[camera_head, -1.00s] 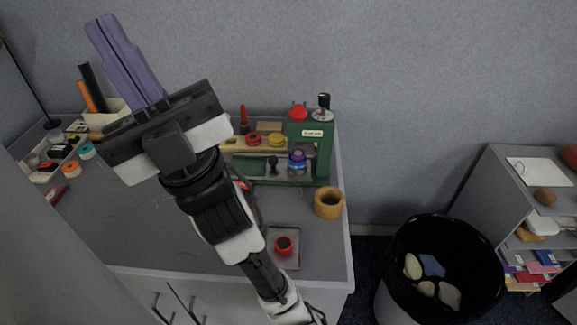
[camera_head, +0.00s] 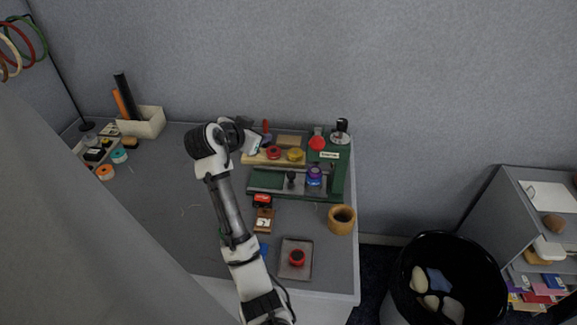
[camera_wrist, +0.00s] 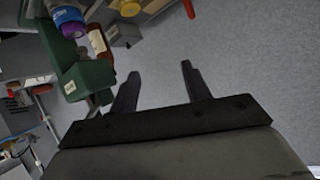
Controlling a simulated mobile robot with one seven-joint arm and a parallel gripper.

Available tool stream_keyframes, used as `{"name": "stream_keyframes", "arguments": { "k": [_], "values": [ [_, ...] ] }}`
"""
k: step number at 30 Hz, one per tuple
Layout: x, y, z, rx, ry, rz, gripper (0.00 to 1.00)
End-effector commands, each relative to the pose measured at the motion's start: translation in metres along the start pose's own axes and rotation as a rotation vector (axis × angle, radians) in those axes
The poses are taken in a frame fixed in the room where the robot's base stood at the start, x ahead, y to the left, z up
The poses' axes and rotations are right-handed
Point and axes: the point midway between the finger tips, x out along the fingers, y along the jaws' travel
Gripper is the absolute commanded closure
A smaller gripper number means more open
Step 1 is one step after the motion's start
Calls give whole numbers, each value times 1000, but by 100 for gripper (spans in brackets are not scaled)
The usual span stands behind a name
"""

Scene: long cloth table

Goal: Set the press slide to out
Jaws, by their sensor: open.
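The green press (camera_head: 336,180) stands at the right back of the table, with a pale label on its upper part. A grey slide plate with a black knob (camera_head: 291,177) lies along its low green bed, and a purple round piece (camera_head: 314,176) sits to the knob's right. Whether the slide is in or out is unclear. In the wrist view, green press parts (camera_wrist: 85,75) show at the left. My gripper (camera_wrist: 160,82) is open and empty, its dark fingers apart from the press. In the head view, my wrist hides most of the gripper, left of the press.
A wooden rack (camera_head: 260,159) with red and yellow pieces stands behind the slide. A wooden cup (camera_head: 341,220), a grey tray (camera_head: 295,268) with a red piece and small boxes are in front. A black bin (camera_head: 448,250) stands right of the table. The table's middle left is mostly clear.

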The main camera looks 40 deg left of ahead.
Motion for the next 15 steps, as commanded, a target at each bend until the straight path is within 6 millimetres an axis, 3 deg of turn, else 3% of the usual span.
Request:
{"name": "stream_keyframes", "arguments": {
  "k": [3, 6, 11, 15],
  "values": [
    [2, 20, 34, 45, -137, 209, 52],
    [0, 33, 52, 73, -198, 330, 52],
    [0, 43, 66, 92, -232, 407, 52],
    [15, 50, 72, 93, -234, 411, 52]
  ]
}}
